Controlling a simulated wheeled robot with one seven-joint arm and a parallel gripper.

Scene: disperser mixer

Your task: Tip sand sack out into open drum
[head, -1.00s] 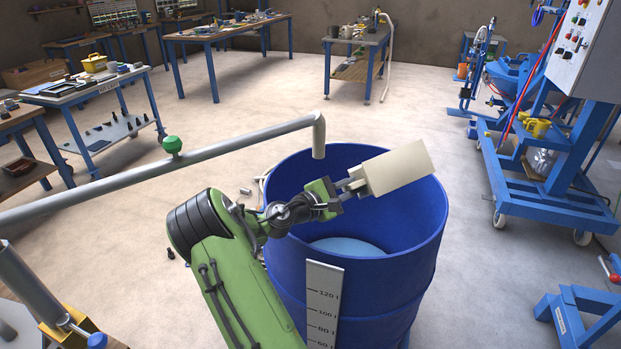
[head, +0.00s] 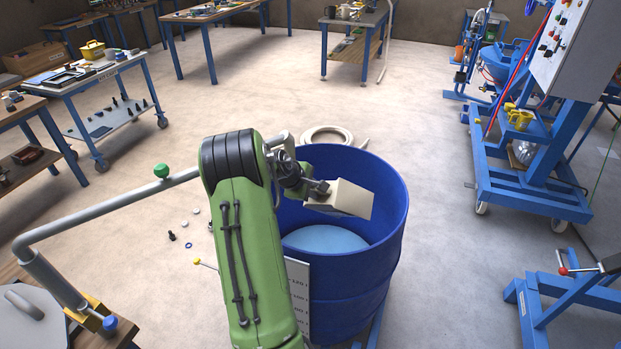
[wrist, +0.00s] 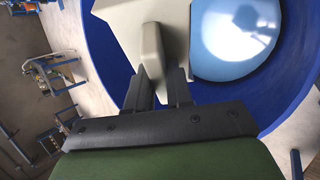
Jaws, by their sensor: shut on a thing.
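The sand sack is a pale beige block (head: 341,198). My gripper (head: 322,190) is shut on it and holds it over the mouth of the open blue drum (head: 390,215). The sack looks tilted, and I see no sand falling. In the wrist view the sack (wrist: 115,22) shows at the top, with a ridge of it between the fingers of my gripper (wrist: 160,75). Pale blue liquid (head: 325,240) shows inside the drum, below the sack. The wrist view shows this liquid (wrist: 235,35) beside the sack. The sack's mouth cannot be made out.
A grey pipe with a green knob (head: 161,171) runs from the left toward the drum, partly behind my arm. A scale plate (head: 298,290) stands at the drum's front. A coiled hose (head: 328,134) lies behind it. A blue wheeled machine (head: 530,190) stands right.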

